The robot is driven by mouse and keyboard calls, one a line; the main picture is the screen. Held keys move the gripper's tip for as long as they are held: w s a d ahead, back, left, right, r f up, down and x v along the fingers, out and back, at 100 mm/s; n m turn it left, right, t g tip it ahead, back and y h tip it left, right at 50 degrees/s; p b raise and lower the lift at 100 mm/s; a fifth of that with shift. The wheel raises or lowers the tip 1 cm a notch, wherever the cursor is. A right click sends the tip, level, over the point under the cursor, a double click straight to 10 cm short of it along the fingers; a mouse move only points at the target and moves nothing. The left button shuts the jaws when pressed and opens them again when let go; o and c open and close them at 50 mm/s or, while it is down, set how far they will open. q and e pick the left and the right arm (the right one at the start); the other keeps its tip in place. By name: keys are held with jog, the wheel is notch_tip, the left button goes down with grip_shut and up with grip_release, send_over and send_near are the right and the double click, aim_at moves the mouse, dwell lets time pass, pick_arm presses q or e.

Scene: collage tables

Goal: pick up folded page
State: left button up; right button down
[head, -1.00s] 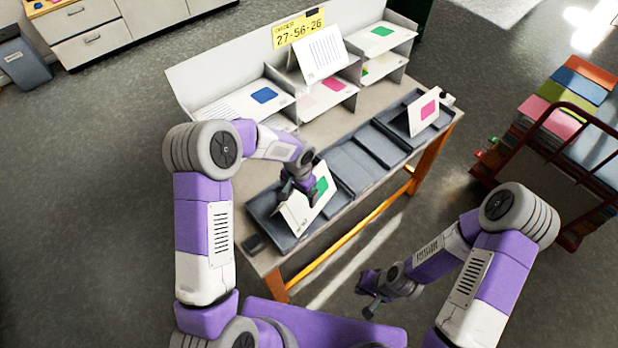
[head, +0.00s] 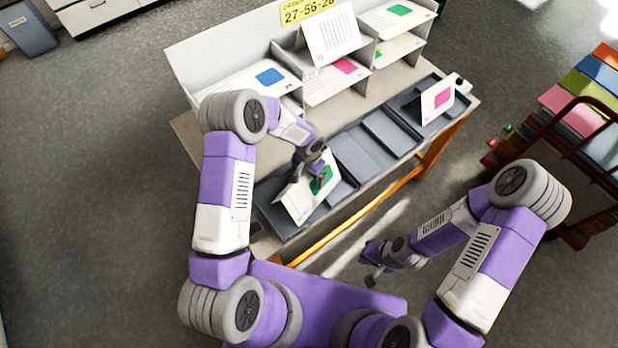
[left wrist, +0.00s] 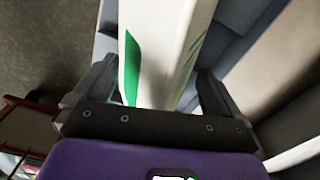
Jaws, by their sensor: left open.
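A white folded page (head: 293,203) with a green patch stands like a tent in the left part of the grey tray (head: 273,222) on the table. My left gripper (head: 312,172) is over its top fold. In the left wrist view the page (left wrist: 165,50) rises between the two fingers of the left gripper (left wrist: 155,90), which are apart, one on each side, with gaps visible. My right gripper (head: 372,276) hangs low in front of the table, away from the page; its jaws are too small to read.
A folded page with a pink patch (head: 436,101) stands in the right tray section. A striped page (head: 332,38) leans atop the sorter (head: 215,60), whose shelves hold flat pages. The middle tray sections are empty. A red cart (head: 572,155) with coloured stacks stands right.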

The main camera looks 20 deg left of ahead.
pick_arm(q)
jog(key=shift+s, duration=0.15)
jog(key=shift+r, duration=0.1)
jog(key=c, duration=1.2)
